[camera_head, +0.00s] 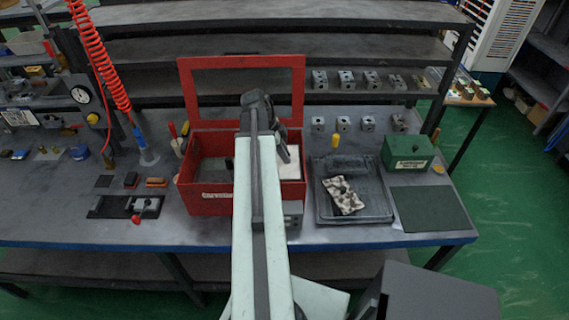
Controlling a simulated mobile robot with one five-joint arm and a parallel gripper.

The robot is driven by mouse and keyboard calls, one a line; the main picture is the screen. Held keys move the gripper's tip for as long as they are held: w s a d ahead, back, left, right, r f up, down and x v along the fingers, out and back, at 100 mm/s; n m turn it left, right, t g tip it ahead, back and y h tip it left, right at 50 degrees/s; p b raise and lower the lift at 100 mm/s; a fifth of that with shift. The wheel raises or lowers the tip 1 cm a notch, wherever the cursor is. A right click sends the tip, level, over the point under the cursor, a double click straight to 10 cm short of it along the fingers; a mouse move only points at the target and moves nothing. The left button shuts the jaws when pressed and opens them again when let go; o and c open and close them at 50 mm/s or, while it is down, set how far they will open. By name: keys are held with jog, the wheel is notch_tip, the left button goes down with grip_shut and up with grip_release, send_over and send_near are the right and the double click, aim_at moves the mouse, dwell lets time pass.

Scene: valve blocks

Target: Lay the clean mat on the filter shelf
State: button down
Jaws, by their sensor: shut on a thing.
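The clean white mat (290,163) shows at the right inside of the open red box (209,200), partly hidden by my arm. My gripper (284,154) is over the right part of the box and is shut on the mat near the mat's left side. The mat looks roughly flat. The filter shelf seems to be in the right part of the box, under the mat, and is mostly hidden. I cannot tell whether the mat touches it. A second mat, spotted dark and dirty (343,195), lies tilted on a dark tray (375,213) to the right.
The box's red lid frame (243,62) stands raised behind. A green box (408,152) and dark green mat (430,209) are at the right. Several metal valve blocks (343,124) line the back and shelf. A red coiled hose (100,60) hangs at the left.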

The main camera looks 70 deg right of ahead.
notch_tip(320, 180, down, 3)
jog(key=shift+f+b, duration=0.1)
jog(key=shift+b, duration=0.9)
jog(key=shift+r, duration=0.25)
jog(key=shift+f, duration=0.25)
jog(key=c, duration=1.3)
grip_release()
jog(key=shift+r, duration=0.1)
jog(key=p+v, duration=1.1)
jog(key=v, duration=0.1)
jog(key=shift+r+p, duration=0.2)
jog(key=shift+p, duration=0.15)
